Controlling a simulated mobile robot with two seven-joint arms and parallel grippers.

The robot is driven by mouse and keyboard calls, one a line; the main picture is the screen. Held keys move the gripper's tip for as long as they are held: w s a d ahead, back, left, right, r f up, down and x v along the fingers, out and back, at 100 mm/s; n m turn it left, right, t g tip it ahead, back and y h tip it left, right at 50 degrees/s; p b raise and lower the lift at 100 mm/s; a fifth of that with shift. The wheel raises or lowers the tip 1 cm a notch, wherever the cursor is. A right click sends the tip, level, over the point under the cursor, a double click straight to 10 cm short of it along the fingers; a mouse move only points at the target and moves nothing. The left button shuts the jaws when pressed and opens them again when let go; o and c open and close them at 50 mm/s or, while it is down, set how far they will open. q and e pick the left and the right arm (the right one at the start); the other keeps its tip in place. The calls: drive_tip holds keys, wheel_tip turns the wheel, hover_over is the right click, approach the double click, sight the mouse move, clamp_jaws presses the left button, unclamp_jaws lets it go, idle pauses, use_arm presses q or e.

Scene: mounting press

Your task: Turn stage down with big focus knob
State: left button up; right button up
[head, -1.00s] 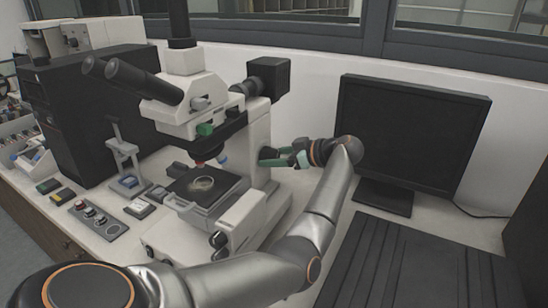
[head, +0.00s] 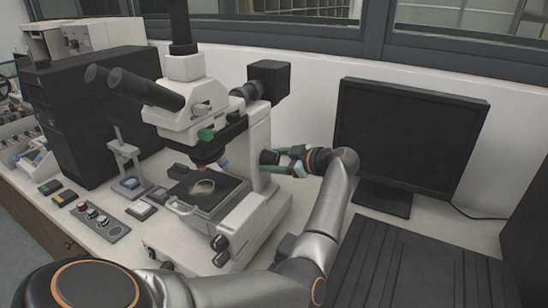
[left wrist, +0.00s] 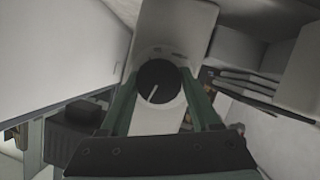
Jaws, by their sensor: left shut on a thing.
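The white microscope (head: 262,135) stands on the bench with its black stage (head: 222,190) under the objectives. A pale round piece (head: 202,187) lies on the stage. The big focus knob (head: 268,158) is a dark round knob on the microscope's right side. My left gripper (head: 280,157) reaches it from the right with its green fingers. In the left wrist view the knob (left wrist: 160,82) shows a white line on its black face, tilted a little from upright. The fingers are on both sides of it, shut on it. My right gripper is out of view.
A dark monitor (head: 412,140) stands right of my left arm. A ridged black panel (head: 405,270) lies in front of it. A black cabinet (head: 95,120), a small stand (head: 124,160) and a button box (head: 98,220) are on the left.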

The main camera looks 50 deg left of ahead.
use_arm(q)
drive_tip(key=shift+d+f+n+t+y, duration=0.1)
drive_tip(key=shift+n+t+y, duration=0.5)
drive_tip(key=shift+n, duration=0.6)
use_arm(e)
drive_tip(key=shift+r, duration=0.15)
use_arm(q)
drive_tip(key=shift+t, duration=0.3)
drive_tip(key=o, duration=1.4)
drive_tip(key=shift+c, duration=0.2)
